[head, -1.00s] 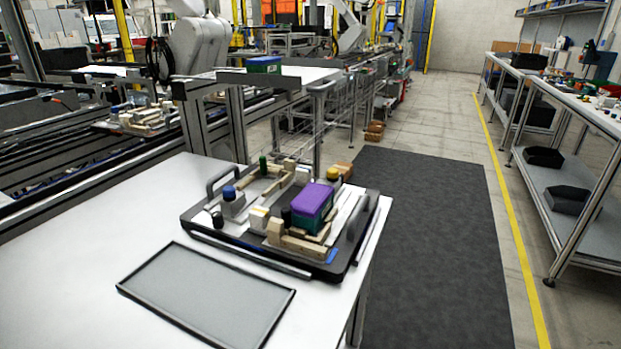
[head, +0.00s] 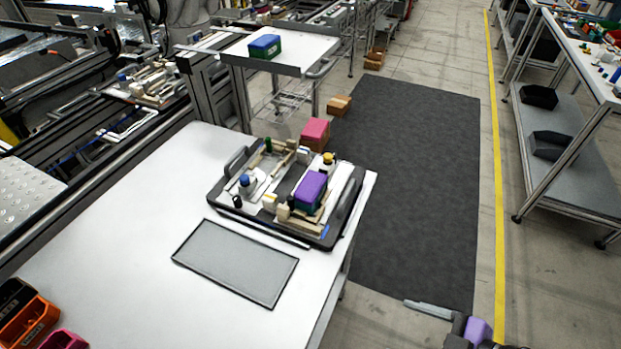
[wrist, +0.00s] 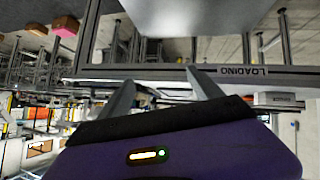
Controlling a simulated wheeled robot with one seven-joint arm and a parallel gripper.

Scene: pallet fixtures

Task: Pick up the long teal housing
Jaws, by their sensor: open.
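A box with a purple top and dark teal-green sides (head: 311,188) sits in the dark pallet fixture (head: 217,197) on the white table, in the head view. It is the nearest match to the long teal housing; its lower part is hidden by pale blocks. My gripper (wrist: 160,78) shows two separated fingers in the wrist view, open with nothing between them. In the head view part of it shows at the bottom right corner, over the floor and well apart from the fixture.
A grey tray (head: 178,262) lies in front of the fixture. A blue-topped green box (head: 264,47) stands on a trolley behind. Coloured bins (head: 25,318) sit at the lower left. A dark mat (head: 420,180) and clear floor lie right of the table.

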